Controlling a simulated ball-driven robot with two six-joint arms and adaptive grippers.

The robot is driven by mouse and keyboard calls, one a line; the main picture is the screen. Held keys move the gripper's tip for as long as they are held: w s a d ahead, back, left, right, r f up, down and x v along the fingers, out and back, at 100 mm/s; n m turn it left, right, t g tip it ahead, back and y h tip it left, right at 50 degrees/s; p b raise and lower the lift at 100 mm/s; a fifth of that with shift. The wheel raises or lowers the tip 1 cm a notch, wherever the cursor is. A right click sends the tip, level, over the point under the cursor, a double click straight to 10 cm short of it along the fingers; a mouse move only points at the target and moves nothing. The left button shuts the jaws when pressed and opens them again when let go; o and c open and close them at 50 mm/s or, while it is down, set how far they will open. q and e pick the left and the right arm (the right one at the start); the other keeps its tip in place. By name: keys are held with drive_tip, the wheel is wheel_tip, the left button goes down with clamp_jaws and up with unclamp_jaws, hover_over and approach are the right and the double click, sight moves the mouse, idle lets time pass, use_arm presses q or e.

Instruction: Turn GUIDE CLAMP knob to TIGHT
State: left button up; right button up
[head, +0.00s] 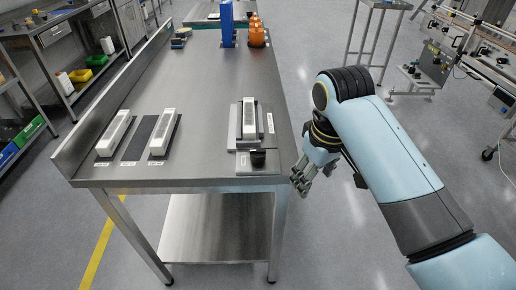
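No label reading GUIDE CLAMP or TIGHT can be made out, so I cannot tell which part is the named knob. A small black knob-like part (258,157) sits at the front of a grey fixture (243,163) near the right edge of the steel table. My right gripper (312,182) hangs beside the table's right front corner, to the right of the fixture and apart from it. Its fingers look spread, with nothing between them. My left gripper is not in view.
The steel table (200,90) also holds two white blocks (115,132) (163,131) on dark plates, a blue upright part (227,22) and orange bottles (256,35). Machinery (435,62) stands at the far right. Shelving with bins lines the left.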

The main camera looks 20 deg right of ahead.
drive_tip(key=w+a+r+n, duration=0.1)
drive_tip(key=w+a+r, duration=0.25)
drive_tip(key=w, duration=0.45)
drive_tip(key=n+g, duration=0.2)
approach(257, 152)
drive_tip(key=f, duration=0.5)
drive_tip(key=f+b, duration=0.1)
drive_tip(key=f, duration=0.3)
drive_tip(key=shift+s+d+f, duration=0.15)
drive_tip(key=shift+d+f, duration=0.05)
drive_tip(key=shift+f, duration=0.2)
drive_tip(key=c, duration=1.1)
